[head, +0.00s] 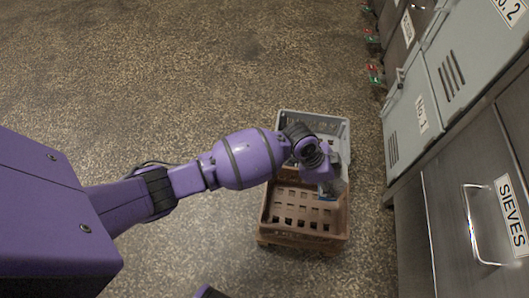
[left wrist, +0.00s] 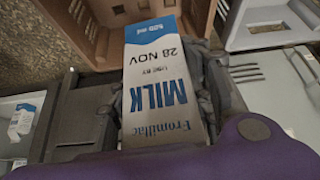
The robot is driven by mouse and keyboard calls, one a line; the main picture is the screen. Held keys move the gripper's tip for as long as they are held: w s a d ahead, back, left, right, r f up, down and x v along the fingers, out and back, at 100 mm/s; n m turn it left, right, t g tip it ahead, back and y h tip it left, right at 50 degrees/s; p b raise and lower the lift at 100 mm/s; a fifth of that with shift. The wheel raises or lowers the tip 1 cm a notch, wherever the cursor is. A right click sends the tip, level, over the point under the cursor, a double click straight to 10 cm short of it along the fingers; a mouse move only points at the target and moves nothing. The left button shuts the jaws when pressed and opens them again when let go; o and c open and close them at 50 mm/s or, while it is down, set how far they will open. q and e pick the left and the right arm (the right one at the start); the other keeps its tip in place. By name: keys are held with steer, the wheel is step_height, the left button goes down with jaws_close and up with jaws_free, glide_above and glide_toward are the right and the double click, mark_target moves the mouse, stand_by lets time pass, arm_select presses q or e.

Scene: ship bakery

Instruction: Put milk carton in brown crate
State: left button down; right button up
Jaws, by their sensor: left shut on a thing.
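The milk carton (left wrist: 158,85), white with blue bands and the word MILK, is between the fingers of my left gripper (left wrist: 165,100) in the left wrist view. In the head view my left gripper (head: 328,183) is shut on it, and only a small blue and white part of the carton (head: 327,197) shows under the fingers. The brown crate (head: 265,222) stands below, and the gripper is over its far right part. The crate's wall also shows in the left wrist view (left wrist: 92,40). I cannot tell how high the carton is above the crate floor. My right gripper is out of view.
A grey crate (head: 342,130) stands directly behind the brown one. In the left wrist view a pale bin holds another blue and white carton (left wrist: 22,120). Steel drawers (head: 455,220) and grey lockers (head: 425,115) line the right. The speckled floor at left is clear.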

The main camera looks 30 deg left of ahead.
arm_select(q)
steer(key=shift+m, duration=0.5)
steer(key=f, duration=0.1)
steer(key=s+f, duration=0.1)
steer(key=f, duration=0.1)
steer(key=s+d+f, duration=0.1)
steer(key=shift+d+f, duration=0.1)
steer(key=shift+f, duration=0.25)
step_height(320, 180, down, 10)
steer(key=b, duration=0.5)
steer(key=shift+w+r, duration=0.15)
steer(key=shift+r, duration=0.2)
steer(key=c, duration=1.3)
jaws_free()
steer(key=shift+f+b, duration=0.25)
steer(key=shift+b, duration=0.05)
steer(key=o, duration=0.4)
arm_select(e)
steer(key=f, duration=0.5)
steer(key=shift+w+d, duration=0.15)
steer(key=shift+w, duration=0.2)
